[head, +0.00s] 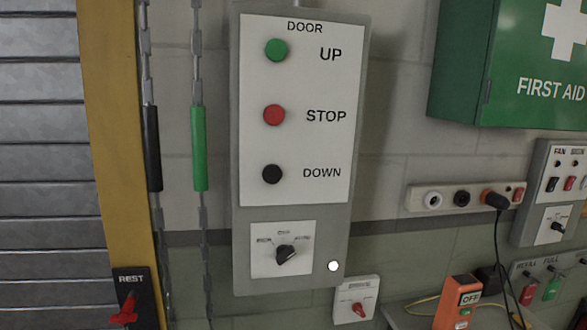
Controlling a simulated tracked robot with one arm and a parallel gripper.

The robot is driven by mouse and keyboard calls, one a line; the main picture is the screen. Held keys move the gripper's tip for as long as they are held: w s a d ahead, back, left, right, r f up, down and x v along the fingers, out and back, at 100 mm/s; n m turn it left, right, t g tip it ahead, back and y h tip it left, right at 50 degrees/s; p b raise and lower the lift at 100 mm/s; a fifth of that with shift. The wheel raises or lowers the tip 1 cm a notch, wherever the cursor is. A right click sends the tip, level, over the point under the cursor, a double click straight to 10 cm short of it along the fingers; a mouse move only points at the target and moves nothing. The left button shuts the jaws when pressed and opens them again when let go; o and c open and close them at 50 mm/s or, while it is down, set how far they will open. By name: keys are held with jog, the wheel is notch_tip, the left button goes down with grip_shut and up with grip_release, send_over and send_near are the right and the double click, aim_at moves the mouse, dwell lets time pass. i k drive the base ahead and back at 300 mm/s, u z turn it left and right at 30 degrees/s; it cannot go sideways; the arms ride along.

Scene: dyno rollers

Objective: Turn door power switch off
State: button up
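The grey door control panel (361,120) hangs on the wall in the middle of the head view. It carries a green UP button (277,50), a red STOP button (274,115) and a black DOWN button (272,174). Below them is a black rotary switch (286,254) on a white plate, its pointer tilted; its position labels are too small to read. A white round lamp (333,266) is to its right. A small box with a red knob (358,309) is below right, its label unreadable. Which one is the door power switch I cannot tell. My gripper is not in view.
Chains with a black sleeve (152,148) and a green sleeve (199,148) hang left of the panel, beside a yellow door post (112,150). A socket strip (465,198), a first aid cabinet (510,60) and an orange OFF box (455,303) are at right.

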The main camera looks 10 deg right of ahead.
aim_at(284, 252)
jog(key=u, duration=0.65)
jog(key=k, duration=1.25)
jog(key=z, duration=0.7)
jog(key=i, duration=1.05)
jog(key=u, duration=0.05)
